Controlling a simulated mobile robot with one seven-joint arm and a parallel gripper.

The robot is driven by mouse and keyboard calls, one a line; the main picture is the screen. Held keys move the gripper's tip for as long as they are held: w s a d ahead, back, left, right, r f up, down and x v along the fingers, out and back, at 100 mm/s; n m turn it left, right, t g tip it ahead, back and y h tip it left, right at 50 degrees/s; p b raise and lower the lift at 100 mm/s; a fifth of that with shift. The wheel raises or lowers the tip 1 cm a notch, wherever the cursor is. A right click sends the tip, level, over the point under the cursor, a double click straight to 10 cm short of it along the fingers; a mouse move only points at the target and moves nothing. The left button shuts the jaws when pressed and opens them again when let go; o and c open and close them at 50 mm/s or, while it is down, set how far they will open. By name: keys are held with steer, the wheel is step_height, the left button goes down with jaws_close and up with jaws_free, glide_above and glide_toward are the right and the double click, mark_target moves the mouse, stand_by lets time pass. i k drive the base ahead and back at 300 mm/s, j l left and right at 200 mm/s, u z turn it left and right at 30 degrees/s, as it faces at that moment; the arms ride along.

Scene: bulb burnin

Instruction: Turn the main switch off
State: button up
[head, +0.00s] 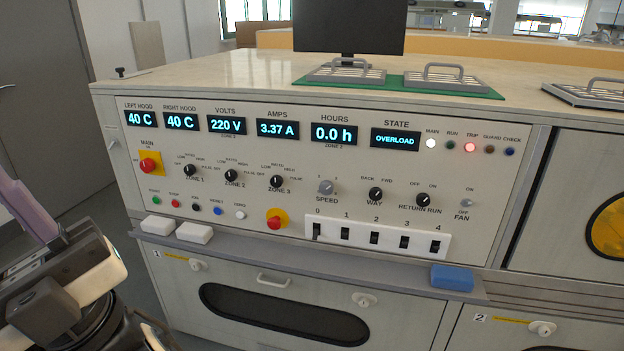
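The main switch (148,164) is a red rotary knob on a yellow plate at the left of the control panel, under the label MAIN. Small labels stand above and left of it; its exact pointing direction is too small to tell. The MAIN lamp (431,143) at the upper right of the panel glows white. My gripper (32,212) is at the lower left edge, in front of and left of the panel, apart from the main switch. It is partly cut off by the frame, and its opening is not clear.
The state display (395,139) reads OVERLOAD and the TRIP lamp (470,147) glows red. A red knob on yellow (275,221) sits lower on the panel. A ledge (330,259) juts out below, holding white blocks (194,233) and a blue block (452,277).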

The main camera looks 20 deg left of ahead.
mark_target(147, 165)
steer(key=u, duration=1.25)
steer(key=i+j, duration=0.1)
steer(key=i, duration=0.45)
steer(key=i+j, duration=0.1)
steer(key=i, duration=0.4)
steer(key=z, duration=0.05)
